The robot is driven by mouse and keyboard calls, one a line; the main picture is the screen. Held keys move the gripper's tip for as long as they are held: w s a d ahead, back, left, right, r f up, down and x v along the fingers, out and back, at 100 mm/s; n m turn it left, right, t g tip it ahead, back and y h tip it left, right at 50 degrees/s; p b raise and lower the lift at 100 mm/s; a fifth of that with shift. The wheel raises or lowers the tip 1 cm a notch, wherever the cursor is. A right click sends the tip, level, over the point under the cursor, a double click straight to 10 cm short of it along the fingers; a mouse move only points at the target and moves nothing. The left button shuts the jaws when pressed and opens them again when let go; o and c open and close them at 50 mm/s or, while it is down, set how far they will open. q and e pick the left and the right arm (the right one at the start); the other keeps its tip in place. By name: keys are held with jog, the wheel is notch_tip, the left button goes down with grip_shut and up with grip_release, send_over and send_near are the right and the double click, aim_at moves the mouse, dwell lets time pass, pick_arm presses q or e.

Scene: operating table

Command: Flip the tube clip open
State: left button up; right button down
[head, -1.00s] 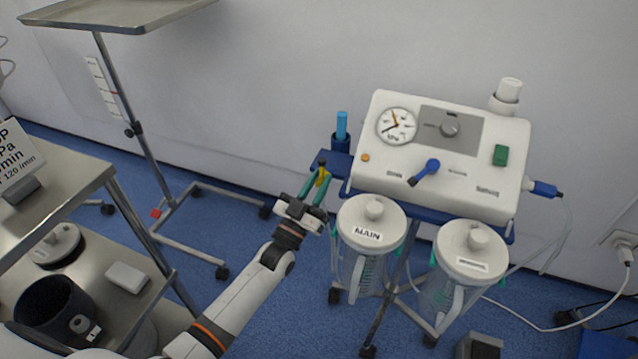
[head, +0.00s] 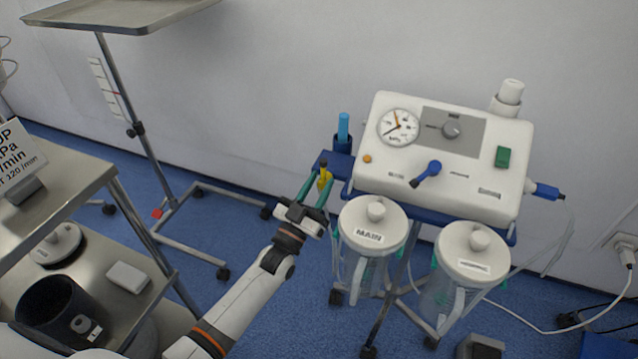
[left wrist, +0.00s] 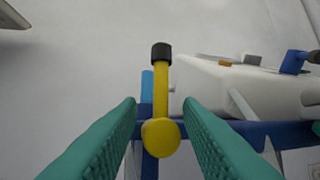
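The tube clip shows as a yellow lever with a black tip (left wrist: 161,80) in the left wrist view, standing upright with a round yellow knob at its near end. In the head view the yellow clip (head: 325,179) is beside the blue rail, left of the suction unit. My left gripper (head: 315,187) is at the clip, its green fingers apart. In the left wrist view one finger is on each side of the lever, with gaps between and no clear contact. Any tube at the clip is hard to make out. My right gripper is out of view.
The suction unit (head: 447,150) with gauge and blue knob stands right of the clip. Two lidded canisters hang below it, the MAIN one (head: 372,221) close to my left gripper. A blue cylinder (head: 343,127) stands behind the clip. A steel shelf cart (head: 75,205) is at left.

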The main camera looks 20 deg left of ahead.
pick_arm(q)
jog(key=v, duration=1.1)
jog(key=shift+s+p, duration=0.2)
jog(key=shift+p, duration=0.15)
